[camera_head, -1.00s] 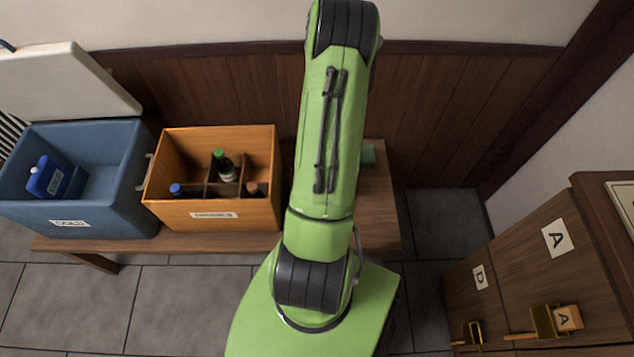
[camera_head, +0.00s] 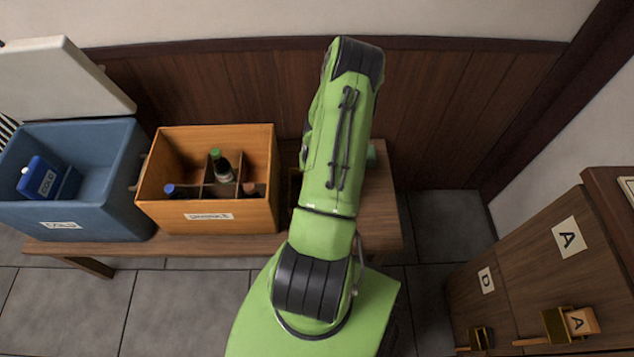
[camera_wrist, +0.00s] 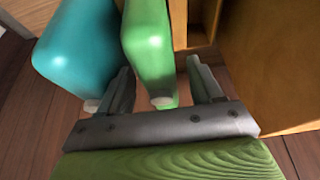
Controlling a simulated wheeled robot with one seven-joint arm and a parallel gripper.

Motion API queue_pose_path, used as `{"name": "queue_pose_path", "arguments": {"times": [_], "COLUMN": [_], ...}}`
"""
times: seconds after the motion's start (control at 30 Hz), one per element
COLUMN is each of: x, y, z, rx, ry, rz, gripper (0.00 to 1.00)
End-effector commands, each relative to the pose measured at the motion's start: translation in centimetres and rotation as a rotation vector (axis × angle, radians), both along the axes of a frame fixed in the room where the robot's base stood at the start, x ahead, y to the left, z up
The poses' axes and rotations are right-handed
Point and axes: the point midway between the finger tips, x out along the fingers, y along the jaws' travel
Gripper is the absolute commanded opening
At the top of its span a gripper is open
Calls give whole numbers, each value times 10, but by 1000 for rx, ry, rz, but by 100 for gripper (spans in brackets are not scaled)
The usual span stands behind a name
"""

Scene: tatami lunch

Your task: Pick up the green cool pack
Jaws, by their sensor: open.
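The green cool pack (camera_wrist: 148,45) is a smooth, rounded slab with a small pale cap, seen in the wrist view. My gripper (camera_wrist: 160,72) is open, with its two grey fingers on either side of the green pack's capped end. The left finger lies in the narrow space between the green pack and a teal pack (camera_wrist: 85,45). I cannot tell whether either finger touches the green pack. In the head view my arm hides the gripper, and a bit of green (camera_head: 372,155) shows just right of the arm; I cannot tell which pack it is.
An orange wooden crate (camera_head: 208,216) with several bottles stands on the bench (camera_head: 385,225). Left of it is an open blue cool box (camera_head: 75,222) holding a blue pack (camera_head: 38,178). A wooden wall (camera_wrist: 275,70) stands close right of my gripper. A labelled cabinet (camera_head: 530,270) is at the right.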

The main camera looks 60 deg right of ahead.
Motion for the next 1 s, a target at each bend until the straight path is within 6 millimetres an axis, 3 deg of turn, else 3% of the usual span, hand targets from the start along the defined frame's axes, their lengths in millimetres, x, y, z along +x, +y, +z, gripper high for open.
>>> {"name": "queue_pose_path", "arguments": {"times": [0.7, 1.0], "x": [0, 0], "y": [0, 0], "z": [-5, -5], "rx": [0, 0], "ry": [0, 0], "rz": [0, 0], "gripper": [63, 17]}}
